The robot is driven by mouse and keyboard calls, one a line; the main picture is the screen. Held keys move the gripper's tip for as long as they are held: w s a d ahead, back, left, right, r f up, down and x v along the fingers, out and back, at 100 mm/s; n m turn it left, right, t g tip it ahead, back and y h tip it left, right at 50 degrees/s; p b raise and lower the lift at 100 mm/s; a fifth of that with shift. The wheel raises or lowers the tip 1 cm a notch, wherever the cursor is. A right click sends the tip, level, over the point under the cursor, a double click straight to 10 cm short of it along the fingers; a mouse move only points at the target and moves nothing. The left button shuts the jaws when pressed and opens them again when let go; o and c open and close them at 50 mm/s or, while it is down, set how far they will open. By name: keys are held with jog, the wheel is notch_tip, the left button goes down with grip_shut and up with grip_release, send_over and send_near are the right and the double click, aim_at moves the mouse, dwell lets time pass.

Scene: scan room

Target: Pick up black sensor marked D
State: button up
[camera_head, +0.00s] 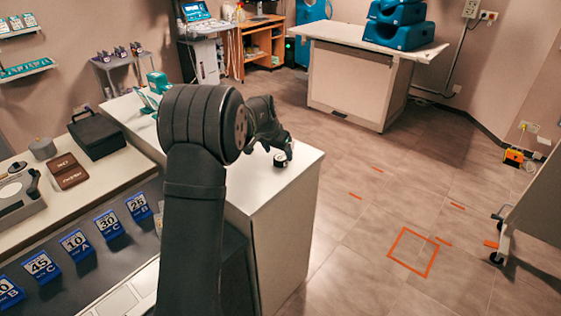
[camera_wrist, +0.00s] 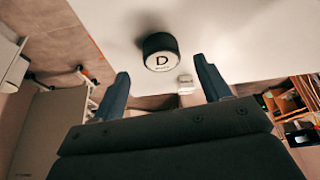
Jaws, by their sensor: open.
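A black case (camera_head: 97,135) and a brown box (camera_head: 67,171) lie on the left counter. Blue numbered tags (camera_head: 76,243) line its front. A white table (camera_head: 355,75) with blue cushions stands at the back. An orange square (camera_head: 413,252) marks the open floor at right.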

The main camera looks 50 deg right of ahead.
aim_at(280, 157)
jog(key=x, duration=0.3)
jog(key=shift+w+f, duration=0.1)
jog(key=shift+f, duration=0.1)
jog(key=c, duration=1.1)
jog(key=shift+r, duration=0.1)
